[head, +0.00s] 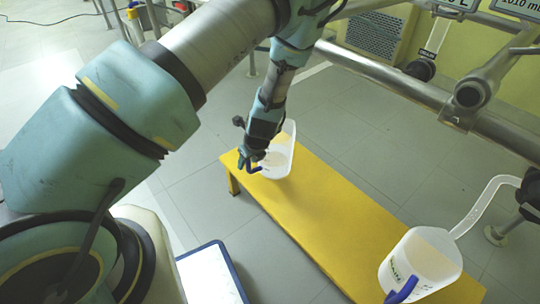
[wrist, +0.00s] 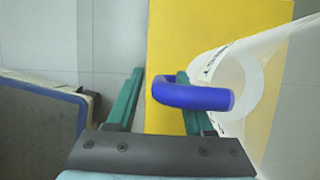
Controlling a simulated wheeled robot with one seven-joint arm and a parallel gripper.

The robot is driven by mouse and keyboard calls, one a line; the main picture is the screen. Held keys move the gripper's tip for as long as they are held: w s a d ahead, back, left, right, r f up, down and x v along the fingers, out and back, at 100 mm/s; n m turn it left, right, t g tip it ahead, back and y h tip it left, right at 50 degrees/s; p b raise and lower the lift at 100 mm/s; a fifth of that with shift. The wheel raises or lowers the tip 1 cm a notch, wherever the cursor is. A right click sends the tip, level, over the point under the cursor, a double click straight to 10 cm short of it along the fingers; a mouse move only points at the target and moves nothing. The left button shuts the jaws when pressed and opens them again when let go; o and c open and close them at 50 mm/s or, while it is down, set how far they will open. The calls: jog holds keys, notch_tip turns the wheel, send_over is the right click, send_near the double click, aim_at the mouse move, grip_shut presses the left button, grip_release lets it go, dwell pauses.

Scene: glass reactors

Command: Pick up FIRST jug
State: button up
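A translucent white jug (head: 276,155) with a blue handle (wrist: 205,97) stands at the far end of the yellow bench (head: 318,221). In the wrist view the jug (wrist: 262,85) is at the right, with a partly readable dark label that seems to end in "ST". My gripper (head: 246,158) is at the handle side of this jug. In the wrist view its two green fingers (wrist: 160,75) are apart. The blue handle crosses the right finger and its outer bend lies in the gap, clear of the left finger. I cannot tell whether the right finger touches the handle.
A second white jug (head: 420,262) with a blue handle and dark label stands at the bench's near end. A clear bent tube (head: 485,205) is above it. A blue-edged panel (head: 212,275) is at the lower middle. Metal pipes (head: 430,95) cross the upper right.

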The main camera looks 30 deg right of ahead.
grip_shut()
dwell(1.2)
